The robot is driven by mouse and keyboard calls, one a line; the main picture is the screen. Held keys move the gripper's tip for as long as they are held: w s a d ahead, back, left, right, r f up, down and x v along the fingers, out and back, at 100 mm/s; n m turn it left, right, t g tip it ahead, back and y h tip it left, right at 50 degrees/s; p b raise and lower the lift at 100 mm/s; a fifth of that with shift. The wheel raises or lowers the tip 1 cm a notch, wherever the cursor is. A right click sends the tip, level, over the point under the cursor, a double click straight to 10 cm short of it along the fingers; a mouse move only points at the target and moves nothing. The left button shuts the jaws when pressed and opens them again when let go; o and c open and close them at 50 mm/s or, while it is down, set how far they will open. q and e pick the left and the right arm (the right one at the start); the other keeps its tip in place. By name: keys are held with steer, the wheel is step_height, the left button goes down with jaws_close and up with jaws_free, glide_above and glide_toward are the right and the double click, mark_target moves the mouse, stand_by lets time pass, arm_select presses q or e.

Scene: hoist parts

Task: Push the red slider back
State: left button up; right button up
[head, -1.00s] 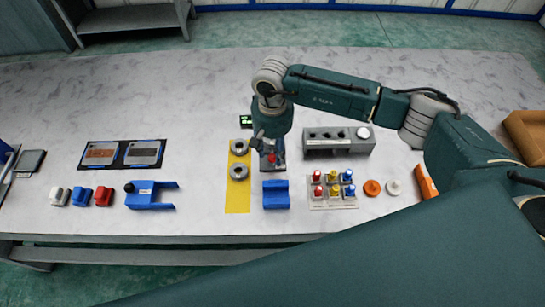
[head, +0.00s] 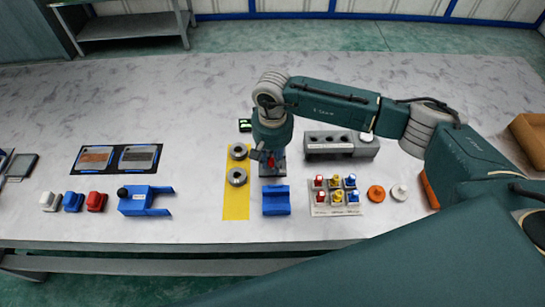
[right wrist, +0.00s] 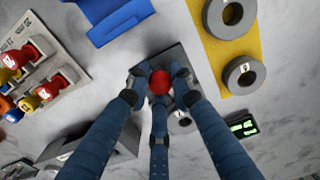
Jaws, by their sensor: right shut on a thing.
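The red slider knob (head: 271,163) is a small round red knob on a dark plate (head: 279,169) near the middle of the table. My right gripper (head: 268,154) is down at the knob and hides much of the plate in the head view. In the right wrist view, the red knob (right wrist: 160,82) sits between the tips of my right gripper's fingers (right wrist: 158,85), which are closed around it. The dark plate (right wrist: 170,56) shows beneath the fingers. My left gripper is in neither view.
A yellow mat (head: 236,207) with two grey rings lies left of the plate, and a blue block (head: 276,200) stands in front. A grey box with holes (head: 330,147) and a panel of coloured knobs (head: 338,210) are to the right. The table's back is clear.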

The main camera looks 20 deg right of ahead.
steer(key=shift+w+d+b, duration=0.15)
steer(key=shift+w+b, duration=0.25)
steer(key=shift+b, duration=0.05)
stand_by(0.6)
steer(key=shift+r, duration=0.1)
stand_by(0.3)
steer(key=o, duration=0.9)
steer(key=shift+w, duration=0.1)
steer(key=shift+c, duration=0.2)
steer(key=shift+r+p, duration=1.3)
steer(key=shift+r, duration=2.1)
